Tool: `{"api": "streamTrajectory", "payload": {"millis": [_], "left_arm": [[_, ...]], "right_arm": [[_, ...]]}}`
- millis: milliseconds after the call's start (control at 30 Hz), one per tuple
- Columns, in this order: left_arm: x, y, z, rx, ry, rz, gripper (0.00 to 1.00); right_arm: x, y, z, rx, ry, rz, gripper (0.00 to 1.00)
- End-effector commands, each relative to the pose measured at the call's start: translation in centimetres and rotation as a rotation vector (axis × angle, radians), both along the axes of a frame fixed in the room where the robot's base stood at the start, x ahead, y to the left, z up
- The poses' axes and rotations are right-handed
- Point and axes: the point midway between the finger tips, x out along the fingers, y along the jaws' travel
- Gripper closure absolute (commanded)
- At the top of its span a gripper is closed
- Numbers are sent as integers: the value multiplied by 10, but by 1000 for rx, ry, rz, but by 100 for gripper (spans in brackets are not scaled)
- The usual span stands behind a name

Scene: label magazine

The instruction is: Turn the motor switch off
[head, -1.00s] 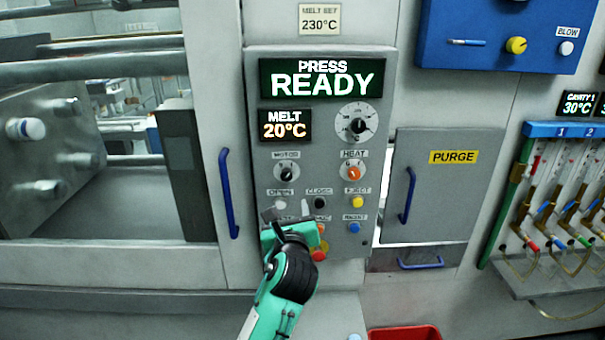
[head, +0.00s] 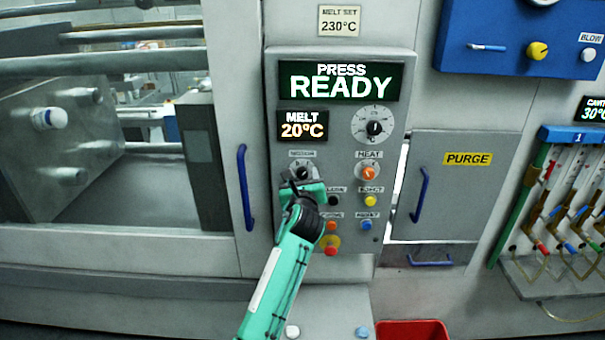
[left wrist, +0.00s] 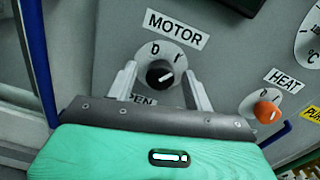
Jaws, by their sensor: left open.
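The motor switch (left wrist: 159,73) is a black rotary knob on a pale round dial under the MOTOR label, marked "0" and "I". In the left wrist view its white pointer line aims up and to the right, toward the "I". In the head view the motor switch (head: 302,172) is partly covered by my left gripper (head: 302,180). My left gripper (left wrist: 160,80) is open, with one finger on each side of the knob and visible gaps between. I cannot tell how deep the fingertips reach. My right gripper is not in view.
The orange HEAT knob (head: 369,173) sits to the right of the motor switch. Coloured push buttons, including a yellow one (head: 370,201), lie below. A blue door handle (head: 247,187) stands to the left. The display (head: 340,82) above reads PRESS READY.

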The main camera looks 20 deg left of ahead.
Motion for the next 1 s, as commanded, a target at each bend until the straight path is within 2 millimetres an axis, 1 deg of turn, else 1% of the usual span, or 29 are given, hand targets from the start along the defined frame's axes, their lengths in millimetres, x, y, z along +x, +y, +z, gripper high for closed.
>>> {"api": "streamTrajectory", "payload": {"millis": [100,333,367,500,567,833,1000], "left_arm": [[3,1,0,0,1,0,48],[4,1,-1,0,1,-1,48],[4,1,-1,0,1,0,52],[4,1,-1,0,1,0,79],[3,1,-1,0,1,0,91],[3,1,0,-18,-4,0,92],[3,1,-1,-79,-22,0,92]], "right_arm": [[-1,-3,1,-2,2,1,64],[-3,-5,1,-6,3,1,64],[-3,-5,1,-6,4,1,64],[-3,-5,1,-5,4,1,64],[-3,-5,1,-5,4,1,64],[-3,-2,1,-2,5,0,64],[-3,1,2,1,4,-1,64]]}}
